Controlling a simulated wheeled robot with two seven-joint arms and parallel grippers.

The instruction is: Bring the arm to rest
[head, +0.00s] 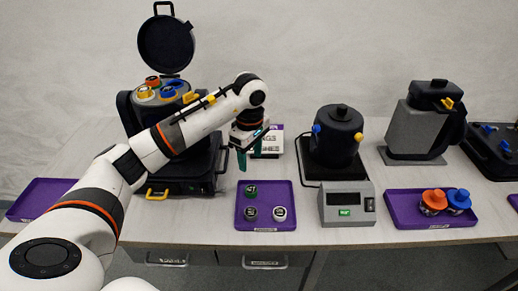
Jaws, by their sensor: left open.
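My left arm (193,124) comes in from the lower left and reaches across the table. My left gripper (243,158) is open and points down, with greenish fingers, just above and behind a small purple tray (241,222). It is apart from the tray's contents: a green-topped can (251,190), a dark can with a pale top (251,213) and a white-topped can (280,212). No object shows between its fingers. My right gripper is not in view.
A dark machine with an open round lid (166,46) stands behind my arm. A black pot (337,135), a grey scale (346,203), a purple tray with orange and blue-capped jars (400,217) and a grey appliance (415,130) stand to the right. Bare table shows around the middle tray.

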